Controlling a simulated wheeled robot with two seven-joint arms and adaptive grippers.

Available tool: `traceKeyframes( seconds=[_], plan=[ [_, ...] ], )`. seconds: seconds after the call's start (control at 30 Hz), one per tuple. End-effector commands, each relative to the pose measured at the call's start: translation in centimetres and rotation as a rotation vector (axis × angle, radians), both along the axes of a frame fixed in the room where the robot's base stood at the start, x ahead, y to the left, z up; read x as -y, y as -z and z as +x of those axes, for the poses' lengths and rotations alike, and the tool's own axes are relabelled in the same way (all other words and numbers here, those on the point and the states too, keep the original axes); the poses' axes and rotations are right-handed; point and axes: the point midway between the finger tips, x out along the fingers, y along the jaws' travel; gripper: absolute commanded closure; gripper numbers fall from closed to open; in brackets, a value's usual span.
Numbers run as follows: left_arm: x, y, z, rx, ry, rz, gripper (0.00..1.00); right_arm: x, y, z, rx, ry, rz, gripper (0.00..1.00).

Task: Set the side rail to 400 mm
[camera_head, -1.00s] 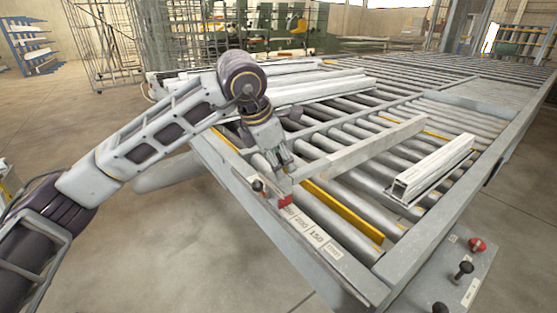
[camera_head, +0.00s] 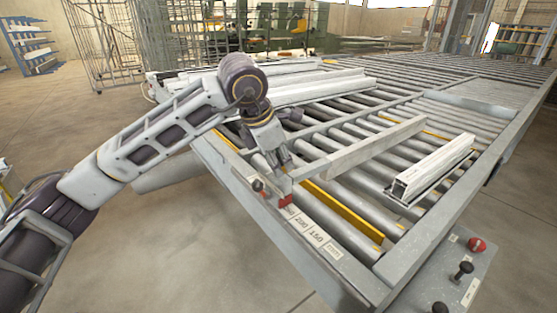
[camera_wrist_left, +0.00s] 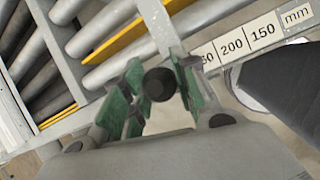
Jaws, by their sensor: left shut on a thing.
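The side rail (camera_head: 365,148) is a grey bar lying across the rollers. Its near end is by the scale strip (camera_head: 318,238), beside a red pointer (camera_head: 285,201). My left gripper (camera_head: 283,164) is at this near end. In the left wrist view its green-padded fingers (camera_wrist_left: 159,88) are shut on a round black knob (camera_wrist_left: 159,84), with the rail (camera_wrist_left: 158,22) running away beyond it. The scale there shows 200, 150 and mm right of the fingers; the number before them is partly hidden. The pointer's reading cannot be made out. My right gripper is not in view.
A white profile (camera_head: 432,167) lies on the rollers to the right of the rail. More long profiles (camera_head: 310,88) lie at the back left. A yellow strip (camera_head: 343,212) runs between rollers. A front-right panel carries a red button (camera_head: 477,245) and black knobs (camera_head: 463,270).

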Motion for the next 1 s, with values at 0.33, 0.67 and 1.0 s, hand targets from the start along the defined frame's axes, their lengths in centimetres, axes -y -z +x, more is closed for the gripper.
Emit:
traceKeyframes(
  seconds=[0.33,0.67,1.0],
  plan=[
    [-1.2,0.0,1.7,0.000,-0.005,0.000,1.00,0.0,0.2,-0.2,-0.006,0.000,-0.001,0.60],
    [-4.7,-0.1,6.5,0.000,-0.008,-0.002,1.00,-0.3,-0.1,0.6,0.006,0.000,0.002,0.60],
    [-8.2,-0.3,11.3,0.002,-0.005,-0.002,1.00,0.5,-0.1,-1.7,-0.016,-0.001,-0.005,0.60]
  ],
)
